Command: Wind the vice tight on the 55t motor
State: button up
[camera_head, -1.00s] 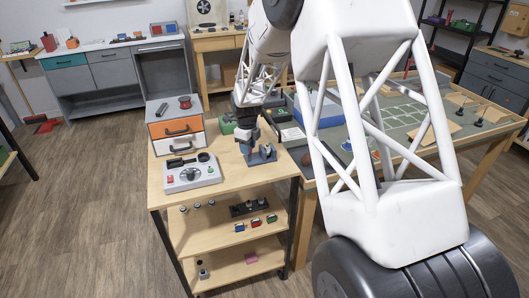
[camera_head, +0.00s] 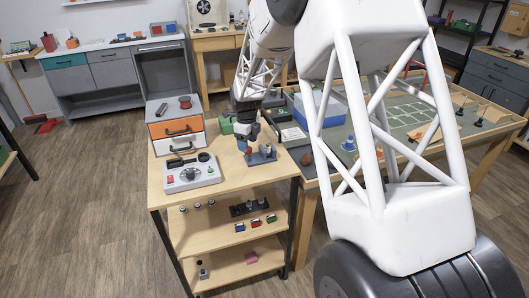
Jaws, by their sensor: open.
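My gripper (camera_head: 245,148) is above the right part of the wooden bench, small in view and pointing down. It is open. The jaws of the vice and the 55t motor are too small and partly hidden by my gripper to make out, so I cannot tell how the motor sits.
A grey device with a dial (camera_head: 193,172) stands on the bench's left. Behind it is an orange-and-white drawer unit (camera_head: 176,130). A green box (camera_head: 227,125) is behind my gripper. Shelves below hold small coloured parts (camera_head: 256,222). A workbench with a mat (camera_head: 400,115) adjoins at right.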

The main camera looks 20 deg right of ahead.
jog(key=shift+r, duration=1.9)
jog(key=shift+s+r, duration=0.4)
jog(key=shift+r, duration=0.05)
jog(key=s+a+r+n+t, duration=0.1)
jog(key=s+a+r+n, duration=0.1)
jog(key=s+r+n, duration=0.7)
jog(key=s+a+r+n, duration=0.1)
jog(key=s+r+n, duration=0.35)
jog(key=s, duration=0.85)
jog(key=s+a+n+t, duration=0.1)
jog(key=s+n, duration=1.2)
jog(key=s, duration=1.1)
jog(key=shift+s+a+r+t, duration=0.3)
jog(key=shift+s+a+r, duration=0.05)
jog(key=shift+a+r, duration=0.05)
